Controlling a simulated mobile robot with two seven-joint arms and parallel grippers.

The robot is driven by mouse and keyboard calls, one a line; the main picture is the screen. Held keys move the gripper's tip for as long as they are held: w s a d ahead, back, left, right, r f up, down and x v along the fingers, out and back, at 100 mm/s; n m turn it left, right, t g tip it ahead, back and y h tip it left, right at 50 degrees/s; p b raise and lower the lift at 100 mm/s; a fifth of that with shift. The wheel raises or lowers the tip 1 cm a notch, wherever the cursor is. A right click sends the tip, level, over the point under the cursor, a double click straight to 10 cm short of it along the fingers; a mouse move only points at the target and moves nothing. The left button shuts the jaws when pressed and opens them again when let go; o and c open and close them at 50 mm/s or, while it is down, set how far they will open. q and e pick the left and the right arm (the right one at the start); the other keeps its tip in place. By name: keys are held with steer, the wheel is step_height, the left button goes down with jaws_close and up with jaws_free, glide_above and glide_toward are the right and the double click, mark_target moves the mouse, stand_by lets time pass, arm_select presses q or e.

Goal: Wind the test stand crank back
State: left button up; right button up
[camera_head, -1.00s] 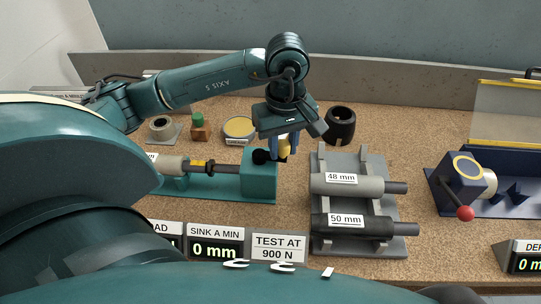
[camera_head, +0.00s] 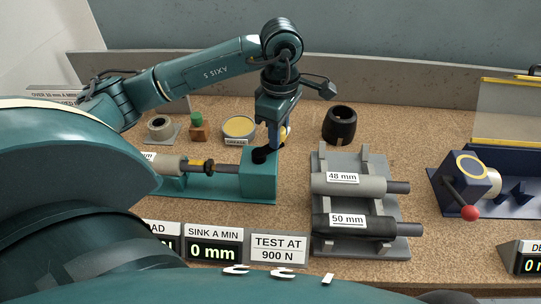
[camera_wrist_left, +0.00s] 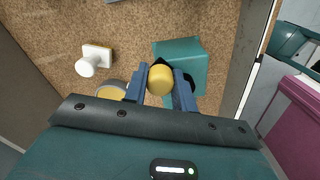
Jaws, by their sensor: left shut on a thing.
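The test stand (camera_head: 262,180) is a teal base and block with a shaft and a cream cylinder (camera_head: 167,164) to its left. Its crank has a black hub (camera_head: 260,155) on the block's top and a yellow knob (camera_head: 284,134). My left gripper (camera_head: 271,138) points down over the block, shut on the crank knob. In the left wrist view the yellow knob (camera_wrist_left: 160,80) sits between the blue fingers, with the teal block (camera_wrist_left: 183,52) beyond. The crank arm is mostly hidden by the fingers. My right gripper is not in view.
A grease tin (camera_head: 239,128), a green-topped block (camera_head: 198,128) and a black ring (camera_head: 339,125) stand behind. A grey rack (camera_head: 364,245) with 48 mm and 50 mm cylinders is to the right. Readouts, one showing 0 mm (camera_head: 213,251), line the front. A blue device with a red-knobbed lever (camera_head: 470,212) stands far right.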

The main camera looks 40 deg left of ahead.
arm_select(q)
steer(key=shift+w+a+n, duration=0.1)
steer(key=shift+a+n, duration=0.15)
steer(key=shift+n, duration=0.15)
steer(key=a+n, duration=0.1)
steer(key=n, duration=0.1)
steer(key=a+n, duration=0.1)
steer(key=n, duration=0.1)
steer(key=shift+n, duration=0.4)
steer(key=shift+a, duration=0.1)
steer(key=n, duration=0.1)
steer(key=a+n, duration=0.1)
steer(key=n, duration=0.2)
steer(key=shift+s+a+n, duration=0.3)
steer(key=shift+a+n, duration=0.1)
